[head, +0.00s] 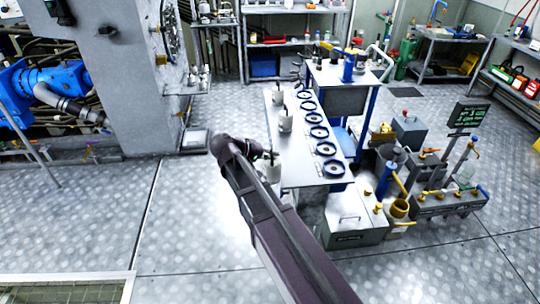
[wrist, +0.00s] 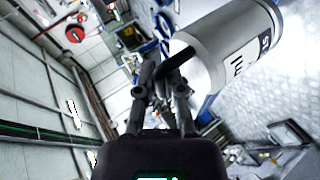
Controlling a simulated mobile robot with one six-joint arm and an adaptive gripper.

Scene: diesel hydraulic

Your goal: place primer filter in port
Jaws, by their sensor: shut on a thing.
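A pale grey cylindrical canister with a dark printed label (wrist: 235,45), which looks like the primer filter, is held tilted at the upper right of the wrist view. My gripper (wrist: 165,88) is shut on it by a dark part at its end. I cannot tell which opening is the port.
A grey bench (head: 300,178) carries a row of several blue rings (head: 319,132) along its right side. A grey box (head: 355,215) and brass-fitted equipment (head: 400,208) stand to the right. A grey column (head: 140,80) and blue machinery are left. Floor left of the bench is clear.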

